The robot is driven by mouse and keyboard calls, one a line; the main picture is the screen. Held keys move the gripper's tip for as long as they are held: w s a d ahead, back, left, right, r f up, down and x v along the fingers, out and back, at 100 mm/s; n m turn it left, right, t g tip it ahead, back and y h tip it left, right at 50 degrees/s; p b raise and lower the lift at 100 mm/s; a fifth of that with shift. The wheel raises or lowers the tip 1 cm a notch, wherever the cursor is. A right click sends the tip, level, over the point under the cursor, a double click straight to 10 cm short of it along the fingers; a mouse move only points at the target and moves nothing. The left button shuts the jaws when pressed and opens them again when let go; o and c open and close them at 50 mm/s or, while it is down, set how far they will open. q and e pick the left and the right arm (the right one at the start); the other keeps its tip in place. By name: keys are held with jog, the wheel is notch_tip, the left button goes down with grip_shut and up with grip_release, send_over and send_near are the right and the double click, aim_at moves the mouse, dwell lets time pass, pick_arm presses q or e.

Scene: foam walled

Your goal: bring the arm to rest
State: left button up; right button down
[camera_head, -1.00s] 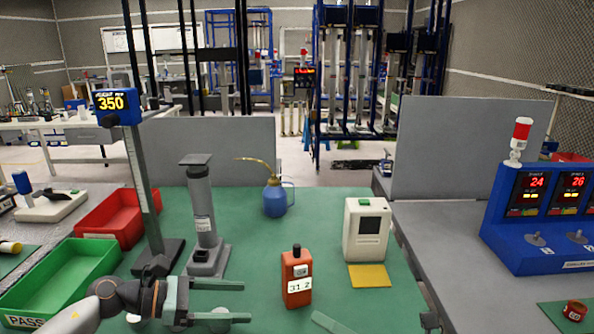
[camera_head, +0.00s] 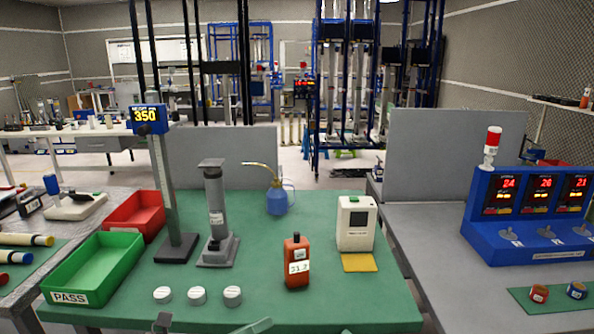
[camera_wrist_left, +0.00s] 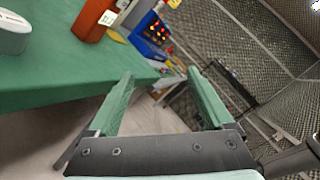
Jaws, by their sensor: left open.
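My left gripper (camera_head: 218,324) shows only in part at the bottom edge of the head view, low at the front of the green table. In the left wrist view it (camera_wrist_left: 160,88) is open. Its two green fingers stand well apart with nothing between them. They are beside the table's edge, over open space. The rest of the left arm is out of the head view.
The green table (camera_head: 330,310) holds three white round pieces (camera_head: 197,296), an orange meter (camera_head: 297,268), a white device (camera_head: 356,224), a blue oil can (camera_head: 279,200), a grey stand (camera_head: 217,220) and a green tray (camera_head: 95,265). A blue display console (camera_head: 490,240) stands right.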

jog(key=s+d+f+m+h+p, duration=0.35)
jog(key=d+f+m+h, duration=0.25)
jog(key=f+m+h, duration=0.6)
pick_arm(q)
jog(key=s+a+f+m+y+p, duration=0.1)
jog(key=s+a+f+m+y, duration=0.2)
jog(key=s+f+m, duration=0.4)
jog(key=s+a+f+m+y, duration=0.3)
jog(key=s+f+m+y, duration=0.3)
jog(key=m, duration=1.1)
jog(key=s+a+f+m+y+p, duration=0.1)
jog(key=s+a+f+m+y, duration=0.2)
jog(key=m, duration=0.8)
jog(key=s+f+y, duration=0.2)
jog(key=s+f, duration=0.2)
jog(key=s, duration=0.1)
jog(key=shift+s+f+m+g+p, duration=0.3)
jog(key=shift+s+m+p, duration=0.05)
jog(key=shift+s+m, duration=0.05)
pick_arm(e)
jog(key=s+d+f+m+g+y, duration=0.1)
jog(key=s+f+m+g, duration=0.6)
jog(key=s, duration=0.6)
notch_tip(320, 180, down, 2)
jog(key=m, duration=0.3)
jog(key=shift+s+d+f, duration=0.2)
jog(key=shift+s, duration=0.2)
